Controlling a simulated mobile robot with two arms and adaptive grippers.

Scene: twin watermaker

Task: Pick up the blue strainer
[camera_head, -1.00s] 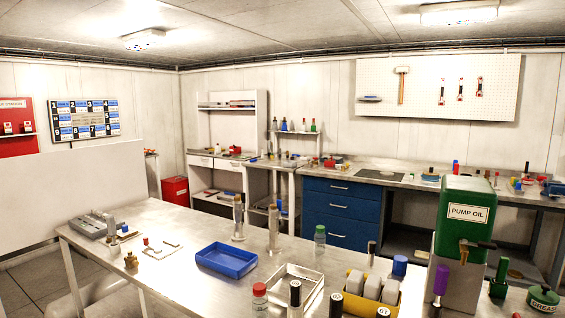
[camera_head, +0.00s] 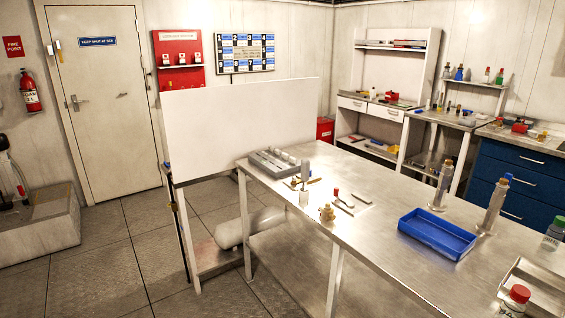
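I cannot make out a blue strainer for certain in this view. A blue open tray (camera_head: 438,235) lies on the steel table (camera_head: 385,190), and it looks empty. Two clear cylinders with tan tops, a nearer one (camera_head: 492,208) and a farther one (camera_head: 441,187), stand behind the tray. A small blue bottle (camera_head: 459,73) stands on the far wall shelf. Neither of my grippers is in view.
A grey slotted block (camera_head: 277,163), a small brass fitting (camera_head: 327,213) and a red-capped jar (camera_head: 514,301) stand on the table. A white panel (camera_head: 245,125) rises behind its left end. Tiled floor (camera_head: 115,265) is open at left.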

